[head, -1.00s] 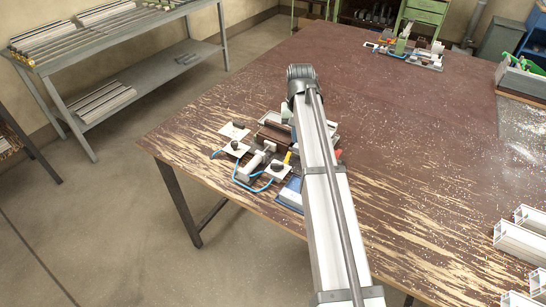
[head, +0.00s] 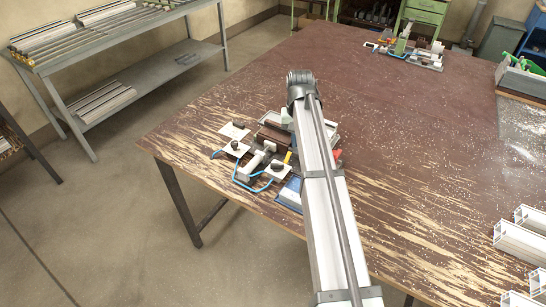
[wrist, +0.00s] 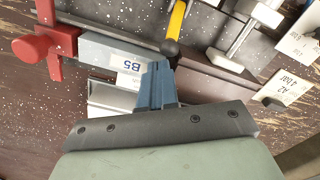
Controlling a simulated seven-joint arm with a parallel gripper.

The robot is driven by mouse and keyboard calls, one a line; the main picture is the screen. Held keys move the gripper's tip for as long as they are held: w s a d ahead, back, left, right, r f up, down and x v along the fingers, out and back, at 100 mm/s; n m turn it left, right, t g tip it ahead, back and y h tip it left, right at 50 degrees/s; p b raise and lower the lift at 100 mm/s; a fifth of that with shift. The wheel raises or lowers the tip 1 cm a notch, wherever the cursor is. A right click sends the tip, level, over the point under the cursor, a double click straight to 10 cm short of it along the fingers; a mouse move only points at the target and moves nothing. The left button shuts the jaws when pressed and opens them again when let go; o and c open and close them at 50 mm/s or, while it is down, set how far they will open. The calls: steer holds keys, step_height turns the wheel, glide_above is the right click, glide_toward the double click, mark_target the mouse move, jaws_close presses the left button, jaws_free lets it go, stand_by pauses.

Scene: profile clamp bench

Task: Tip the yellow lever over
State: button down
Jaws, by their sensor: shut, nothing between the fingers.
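The yellow lever (wrist: 176,20) runs down from the top edge of the wrist view and ends in a dark rounded part (wrist: 170,47). In the head view a short piece of the yellow lever (head: 288,157) shows just left of my arm. My gripper (wrist: 158,66) has its blue fingers together and empty. Their tips lie just below the dark end in the wrist view; I cannot tell whether they touch it. In the head view my arm hides the gripper and part of the clamp fixture.
A grey block with a "B5" label (wrist: 128,65) lies beside the fingers. A red clamp (wrist: 45,45) stands at left. A metal clamp arm (wrist: 245,35) and white labelled plates (wrist: 290,82) are at right. A second fixture (head: 405,52) stands far back; the tabletop between is clear.

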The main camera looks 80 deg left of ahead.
mark_target(290, 149)
steer(key=shift+s+d, duration=0.1)
steer(key=shift+s+d+f, duration=0.15)
steer(key=shift+s+d, duration=0.7)
steer(key=shift+d, duration=0.1)
steer(key=shift+s+d, duration=0.15)
steer(key=shift+s, duration=0.05)
steer(key=shift+s+d, duration=0.65)
steer(key=shift+a, duration=0.1)
steer(key=shift+r, duration=0.3)
steer(key=shift+w+r, duration=0.1)
steer(key=shift+r, duration=0.3)
steer(key=shift+w+a+r, duration=0.1)
steer(key=shift+r, duration=0.9)
steer(key=shift+w+a+r, duration=0.1)
steer(key=shift+a+r, duration=0.05)
steer(key=shift+r, duration=0.85)
steer(key=shift+w+a+r, duration=0.1)
steer(key=shift+r, duration=0.9)
